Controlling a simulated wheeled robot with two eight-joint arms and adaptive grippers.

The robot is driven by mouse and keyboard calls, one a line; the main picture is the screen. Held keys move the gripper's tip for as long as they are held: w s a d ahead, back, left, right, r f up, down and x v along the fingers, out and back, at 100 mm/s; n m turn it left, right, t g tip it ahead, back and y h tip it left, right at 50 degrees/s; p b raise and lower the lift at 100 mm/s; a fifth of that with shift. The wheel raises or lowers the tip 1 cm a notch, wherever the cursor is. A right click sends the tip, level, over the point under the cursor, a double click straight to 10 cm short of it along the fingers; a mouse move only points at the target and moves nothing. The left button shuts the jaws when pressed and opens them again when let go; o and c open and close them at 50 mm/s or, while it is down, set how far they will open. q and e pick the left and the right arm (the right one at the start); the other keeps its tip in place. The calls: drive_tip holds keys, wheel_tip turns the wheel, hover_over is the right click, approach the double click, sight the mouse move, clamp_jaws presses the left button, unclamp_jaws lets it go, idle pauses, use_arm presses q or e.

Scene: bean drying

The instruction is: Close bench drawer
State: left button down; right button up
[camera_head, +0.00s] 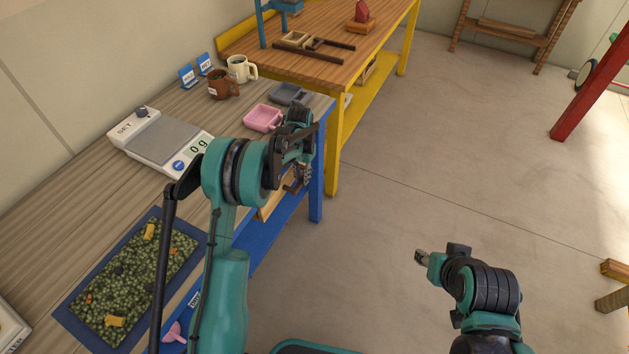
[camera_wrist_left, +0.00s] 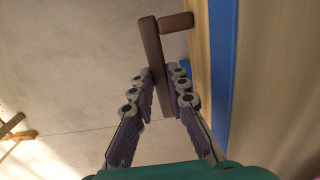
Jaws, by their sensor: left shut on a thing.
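The bench drawer (camera_head: 270,206) shows as a strip of pale wood under the bench top, mostly hidden behind my left arm. I cannot tell how far it stands out. My left gripper (camera_head: 299,178) is at the bench's front side. In the left wrist view, my left gripper (camera_wrist_left: 163,85) is shut on the brown drawer handle (camera_wrist_left: 152,45), a bar with a short post at its far end. A pale wood face and a blue edge run along the right there. My right gripper (camera_head: 423,257) is over the floor, away from the bench; its fingers are too small to judge.
The grey bench top (camera_head: 85,188) holds a scale (camera_head: 160,140), a tray of green beans (camera_head: 75,308), mugs (camera_head: 222,88) and a pink dish (camera_head: 263,118). A yellow-legged table (camera_head: 335,150) adjoins the bench's far end.

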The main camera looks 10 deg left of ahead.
use_arm(q)
drive_tip(key=shift+w+a, duration=0.1)
drive_tip(key=shift+a, duration=0.25)
drive_tip(key=c, duration=1.6)
unclamp_jaws()
drive_tip(key=shift+d, duration=0.1)
drive_tip(key=shift+o, duration=0.2)
drive_tip(key=shift+r, duration=0.15)
wheel_tip(320, 180, up, 12)
